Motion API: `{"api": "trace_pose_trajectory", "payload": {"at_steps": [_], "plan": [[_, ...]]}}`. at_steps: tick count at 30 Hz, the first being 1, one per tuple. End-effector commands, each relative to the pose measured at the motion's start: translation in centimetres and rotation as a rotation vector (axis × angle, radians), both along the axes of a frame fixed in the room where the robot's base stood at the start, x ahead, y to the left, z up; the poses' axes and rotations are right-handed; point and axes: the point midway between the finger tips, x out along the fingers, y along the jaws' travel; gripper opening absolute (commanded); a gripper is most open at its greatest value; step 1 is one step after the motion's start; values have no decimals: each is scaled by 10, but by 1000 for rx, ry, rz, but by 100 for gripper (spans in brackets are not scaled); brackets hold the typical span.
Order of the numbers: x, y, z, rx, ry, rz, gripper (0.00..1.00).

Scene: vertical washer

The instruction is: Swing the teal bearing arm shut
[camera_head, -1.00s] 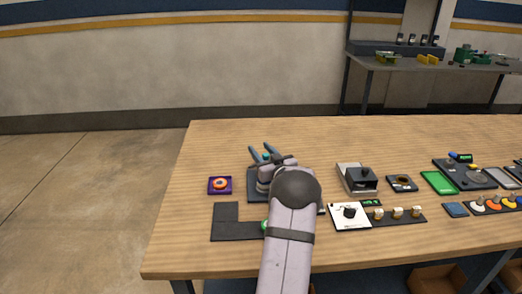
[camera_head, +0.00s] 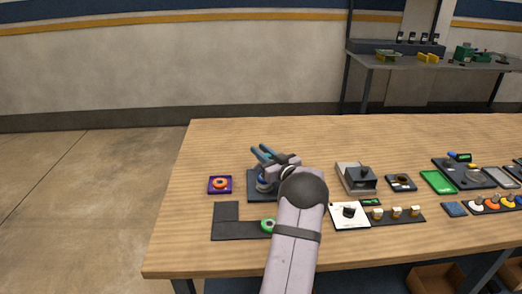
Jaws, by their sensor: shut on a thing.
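My gripper (camera_head: 262,150) is at the back of a dark square base (camera_head: 254,189) on the left half of the table. Its two blue-grey fingers point to the back left and are close together. A small teal part, the teal bearing arm (camera_head: 265,156), shows between the fingers, which are shut on it. A light round part (camera_head: 264,185) stands on the base below the gripper. My wrist and forearm hide the right side of the base and most of the bearing arm, so its angle cannot be told.
A purple tray with an orange ring (camera_head: 220,184) lies to the left. A dark L-shaped mat (camera_head: 228,222) with a green ring (camera_head: 268,225) is in front. A grey box-shaped device (camera_head: 356,177) and a white panel (camera_head: 348,215) stand to the right. The table behind the gripper is clear.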

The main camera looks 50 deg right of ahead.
Motion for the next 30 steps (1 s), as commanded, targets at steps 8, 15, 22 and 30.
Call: {"api": "trace_pose_trajectory", "payload": {"at_steps": [8,15,22,30], "plan": [[0,0,1,0,0,-1,36],[0,0,0,0,1,-2,39],[0,0,8,-1,-1,-2,39],[0,-1,46,-3,-1,-2,39]]}}
